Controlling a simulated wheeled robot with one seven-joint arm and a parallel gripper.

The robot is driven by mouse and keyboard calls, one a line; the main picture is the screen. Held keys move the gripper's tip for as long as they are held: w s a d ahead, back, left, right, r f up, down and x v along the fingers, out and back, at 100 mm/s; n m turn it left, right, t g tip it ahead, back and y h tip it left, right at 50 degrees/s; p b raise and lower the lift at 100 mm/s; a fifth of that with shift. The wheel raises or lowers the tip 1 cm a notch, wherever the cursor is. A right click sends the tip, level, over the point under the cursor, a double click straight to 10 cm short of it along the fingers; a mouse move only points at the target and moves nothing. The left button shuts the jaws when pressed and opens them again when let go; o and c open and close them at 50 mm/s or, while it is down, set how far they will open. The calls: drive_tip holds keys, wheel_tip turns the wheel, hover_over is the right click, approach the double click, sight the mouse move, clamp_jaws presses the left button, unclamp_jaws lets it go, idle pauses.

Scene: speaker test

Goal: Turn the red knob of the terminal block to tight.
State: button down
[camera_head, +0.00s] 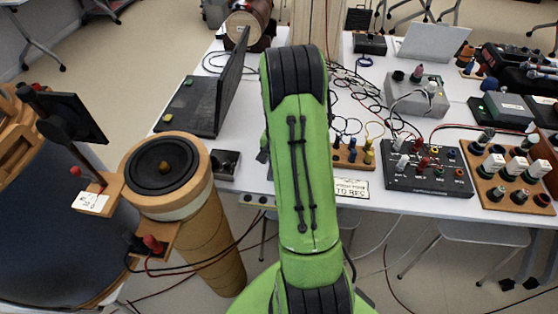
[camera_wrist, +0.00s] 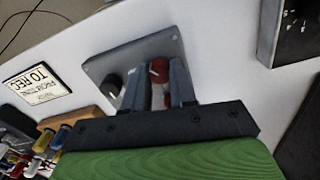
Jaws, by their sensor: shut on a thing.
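The terminal block is a small grey plate (camera_wrist: 100,66) with a black knob (camera_wrist: 113,85) and a red knob (camera_wrist: 158,70), seen in the wrist view. The red knob has a pale mark on its top. My gripper (camera_wrist: 157,80) has one finger on each side of the red knob and is shut on it. The black knob stands just left of the fingers, apart from them.
A laptop (camera_head: 190,105) stands behind the block, and a round speaker (camera_head: 165,170) is to its left. A printed sign (camera_head: 350,188), a wooden block with coloured posts (camera_head: 352,157) and a black box with knobs (camera_head: 427,170) are to the right. Cables cross the table.

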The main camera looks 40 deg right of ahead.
drive_tip(key=m, duration=0.4)
drive_tip(key=shift+m, duration=0.3)
drive_tip(key=m, duration=0.3)
drive_tip(key=shift+m, duration=0.4)
drive_tip(key=m, duration=0.7)
drive_tip(key=shift+p, duration=0.3)
drive_tip(key=m, duration=0.4)
drive_tip(key=shift+m, duration=0.3)
drive_tip(key=m, duration=0.5)
drive_tip(key=c, duration=0.9)
unclamp_jaws()
